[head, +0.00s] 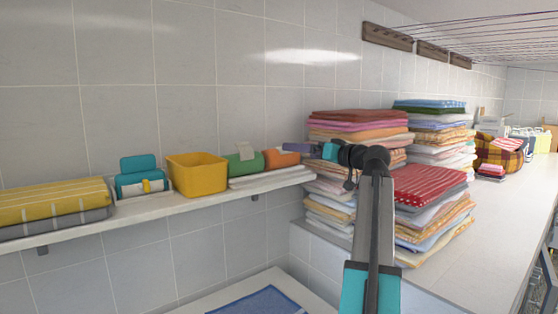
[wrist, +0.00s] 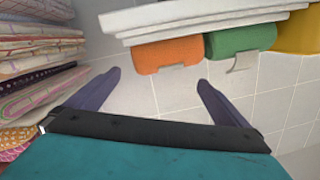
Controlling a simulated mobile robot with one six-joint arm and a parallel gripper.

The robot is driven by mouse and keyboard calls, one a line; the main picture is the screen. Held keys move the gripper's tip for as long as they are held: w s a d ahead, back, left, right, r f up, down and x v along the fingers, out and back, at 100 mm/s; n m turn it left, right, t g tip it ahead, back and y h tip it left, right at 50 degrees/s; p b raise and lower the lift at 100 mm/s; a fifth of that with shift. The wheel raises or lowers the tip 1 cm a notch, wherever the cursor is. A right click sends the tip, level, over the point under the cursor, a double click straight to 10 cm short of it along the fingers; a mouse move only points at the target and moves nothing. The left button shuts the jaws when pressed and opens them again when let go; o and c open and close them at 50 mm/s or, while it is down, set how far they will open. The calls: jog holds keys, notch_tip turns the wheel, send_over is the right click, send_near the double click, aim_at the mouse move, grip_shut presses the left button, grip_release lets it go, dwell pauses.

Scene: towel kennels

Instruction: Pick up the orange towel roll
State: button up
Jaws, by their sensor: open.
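The orange towel roll (head: 283,159) lies on a flat stack of white folded cloths (head: 272,177) at the right end of the wall shelf. In the wrist view, which looks upside down, the orange roll (wrist: 167,55) sits just beyond the fingertips, roughly between them. My gripper (head: 296,147) is in front of the roll's right part in the head view and hides some of it. In the wrist view my gripper (wrist: 159,77) is open, with nothing between its fingers. I cannot tell exactly how far the fingertips are from the roll.
A green towel roll (head: 244,163) lies right beside the orange one, on its left. Further left on the shelf (head: 150,211) are a yellow bin (head: 198,174), a teal item (head: 141,176) and folded yellow towels (head: 55,205). Tall towel stacks (head: 357,130) stand close on the right.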

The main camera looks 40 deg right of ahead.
aim_at(277, 150)
dwell(0.3)
jog(key=shift+w+d+f+p, duration=0.15)
jog(key=shift+w+p, duration=0.4)
jog(key=shift+w, duration=1.55)
jog(key=shift+w+a+f+p, duration=0.1)
jog(key=shift+w+p, duration=0.4)
jog(key=shift+w, duration=1.6)
jog(key=shift+w+p, duration=0.3)
jog(key=shift+w, duration=0.15)
jog(key=shift+w+f+p, duration=0.15)
jog(key=shift+w+p, duration=0.3)
jog(key=shift+w, duration=0.65)
jog(key=shift+w+f+p, duration=0.15)
jog(key=shift+w+p, duration=0.3)
jog(key=shift+w, duration=0.6)
jog(key=shift+s, duration=0.1)
jog(key=c, duration=1.2)
